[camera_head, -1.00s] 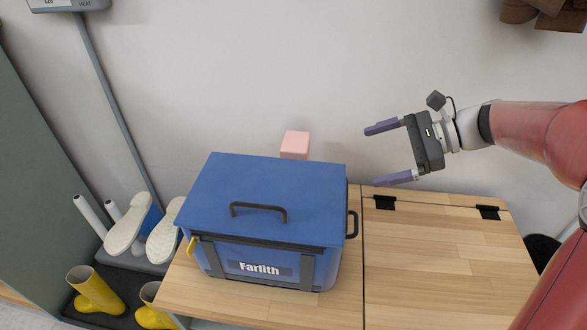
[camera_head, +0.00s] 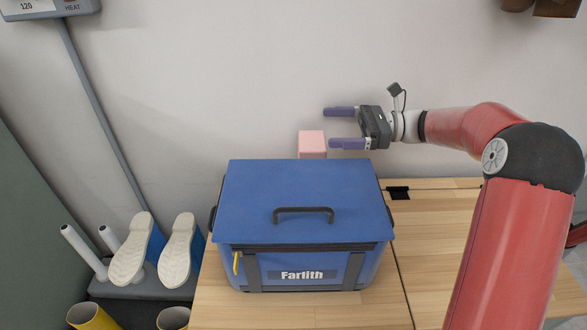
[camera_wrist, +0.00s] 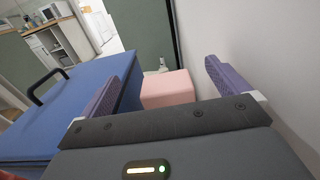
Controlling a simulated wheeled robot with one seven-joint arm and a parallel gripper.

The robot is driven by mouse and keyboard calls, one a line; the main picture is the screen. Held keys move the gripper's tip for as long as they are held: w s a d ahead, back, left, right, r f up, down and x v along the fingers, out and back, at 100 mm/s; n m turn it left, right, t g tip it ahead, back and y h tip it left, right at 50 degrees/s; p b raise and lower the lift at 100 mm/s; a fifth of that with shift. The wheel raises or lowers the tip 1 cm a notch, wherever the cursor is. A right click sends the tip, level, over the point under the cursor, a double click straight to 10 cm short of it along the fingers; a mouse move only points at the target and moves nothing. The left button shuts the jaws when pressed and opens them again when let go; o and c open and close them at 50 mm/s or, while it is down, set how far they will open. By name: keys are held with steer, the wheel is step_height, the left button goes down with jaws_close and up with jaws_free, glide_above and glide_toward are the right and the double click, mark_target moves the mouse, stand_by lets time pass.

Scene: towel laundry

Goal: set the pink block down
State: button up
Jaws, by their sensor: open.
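The pink block (camera_head: 312,143) shows behind the back edge of the blue cooler box, against the wall side; its lower part is hidden by the box. In the wrist view the pink block (camera_wrist: 167,88) lies ahead, between the lines of the two purple fingers. My gripper (camera_head: 341,125) is open and empty, to the right of the block, with its fingers pointing left. The near fingertip is close to the block's right side in the head view; I cannot tell whether it touches. What the block rests on is hidden.
The blue box (camera_head: 300,195) with a black lid handle (camera_head: 303,211) stands closed on the wooden bench (camera_head: 440,245). The wall (camera_wrist: 262,50) is close beside one finger. White-soled shoes (camera_head: 130,255) stand on a rack at left.

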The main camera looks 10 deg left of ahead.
mark_target(304, 153)
step_height(304, 153, down, 8)
steer(key=a+b, duration=0.2)
steer(key=shift+s+x, duration=0.2)
steer(key=shift+x, duration=2.65)
steer(key=shift+d, duration=0.1)
steer(key=shift+c, duration=0.4)
steer(key=c, duration=1.9)
steer(key=shift+r, duration=0.2)
steer(key=shift+c, duration=0.4)
